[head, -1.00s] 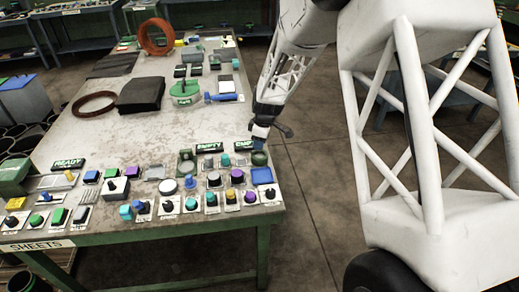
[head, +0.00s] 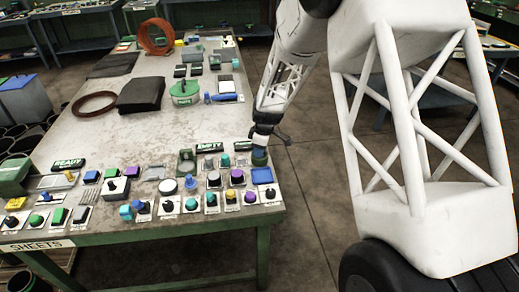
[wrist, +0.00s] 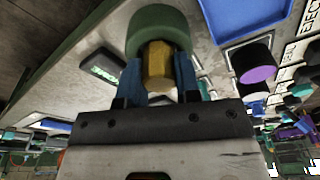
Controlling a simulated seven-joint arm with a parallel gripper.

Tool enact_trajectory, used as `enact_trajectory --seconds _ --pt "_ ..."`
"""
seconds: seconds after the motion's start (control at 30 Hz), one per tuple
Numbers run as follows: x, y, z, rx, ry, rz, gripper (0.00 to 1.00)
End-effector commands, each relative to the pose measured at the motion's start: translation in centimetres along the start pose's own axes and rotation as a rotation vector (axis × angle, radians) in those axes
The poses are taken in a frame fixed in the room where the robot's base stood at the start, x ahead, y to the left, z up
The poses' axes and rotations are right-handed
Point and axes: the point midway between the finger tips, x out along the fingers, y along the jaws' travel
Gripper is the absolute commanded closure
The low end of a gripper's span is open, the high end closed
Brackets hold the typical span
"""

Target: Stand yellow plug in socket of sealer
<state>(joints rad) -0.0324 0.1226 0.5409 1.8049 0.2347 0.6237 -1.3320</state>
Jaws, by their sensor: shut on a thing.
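In the wrist view the yellow plug (wrist: 157,68) sits between the two blue fingers of my gripper (wrist: 158,78), which is shut on it. The plug's far end meets a green round piece (wrist: 158,18), which looks like the sealer. I cannot tell how deep the plug's end is in it. In the head view my gripper (head: 260,149) is at the top of this green piece (head: 259,158), near the right edge of the bench. The plug is hidden there.
A blue tray (head: 262,176) lies just in front of the green piece. Rows of small knobs and plugs on plates stand to the left and front. A green square frame (head: 186,162) is further left. The bench's middle is mostly clear.

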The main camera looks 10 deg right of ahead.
Motion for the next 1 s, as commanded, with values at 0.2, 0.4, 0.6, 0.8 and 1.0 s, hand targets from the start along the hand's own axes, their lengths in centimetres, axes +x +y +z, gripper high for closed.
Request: enact_trajectory --seconds 0.2,0.4,0.6,0.8,1.0 --pt "0.4 0.0 0.1 0.000 0.000 0.000 0.92" --pt "0.9 -0.1 0.2 0.000 -0.001 -0.002 0.92" --pt "1.5 -0.2 0.3 0.001 -0.003 -0.006 0.55" --pt "1.9 -0.5 0.4 0.002 -0.006 -0.013 0.44" --pt "2.0 -0.7 0.4 0.002 -0.007 -0.017 0.44"
